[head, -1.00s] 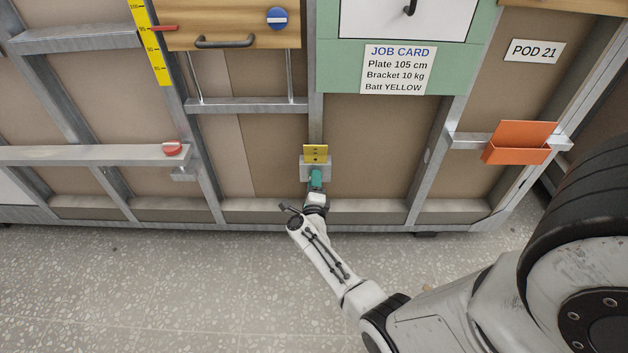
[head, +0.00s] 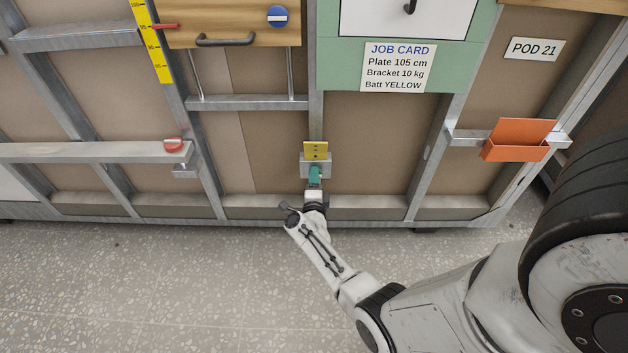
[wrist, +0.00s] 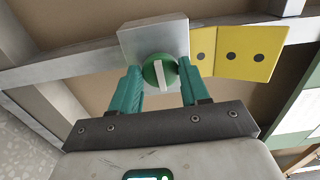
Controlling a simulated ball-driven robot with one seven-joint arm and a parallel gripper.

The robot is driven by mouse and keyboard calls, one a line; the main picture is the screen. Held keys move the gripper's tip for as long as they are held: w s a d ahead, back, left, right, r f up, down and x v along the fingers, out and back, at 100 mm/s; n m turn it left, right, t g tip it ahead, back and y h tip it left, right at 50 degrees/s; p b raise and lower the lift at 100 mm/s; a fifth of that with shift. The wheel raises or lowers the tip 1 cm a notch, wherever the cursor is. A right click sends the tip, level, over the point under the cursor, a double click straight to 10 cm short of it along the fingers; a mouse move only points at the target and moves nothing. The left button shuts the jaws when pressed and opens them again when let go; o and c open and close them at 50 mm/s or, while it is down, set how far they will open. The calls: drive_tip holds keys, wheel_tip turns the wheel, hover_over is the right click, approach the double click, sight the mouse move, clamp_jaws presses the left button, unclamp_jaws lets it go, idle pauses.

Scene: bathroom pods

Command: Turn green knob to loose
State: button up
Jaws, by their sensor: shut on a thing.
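The green knob (wrist: 152,73) is round with a pale bar across its face, and it sits on the front of a grey metal block (wrist: 153,38). In the wrist view the bar stands nearly upright. My gripper (wrist: 160,78) has teal fingers on both sides of the knob and is shut on it. In the head view my gripper (head: 315,174) is at the grey block (head: 305,167), low on the wall frame, and hides the knob. No loose mark is readable.
A yellow plate (head: 315,150) with dark dots is just above the block; it also shows in the wrist view (wrist: 245,53). A red knob (head: 173,145) is on a rail to the left. An orange holder (head: 516,150) is to the right. The floor in front is clear.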

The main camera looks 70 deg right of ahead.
drive_tip(key=o, duration=1.1)
drive_tip(key=shift+c, duration=0.2)
drive_tip(key=p+v, duration=0.3)
drive_tip(key=v, duration=0.8)
drive_tip(key=shift+f, duration=0.1)
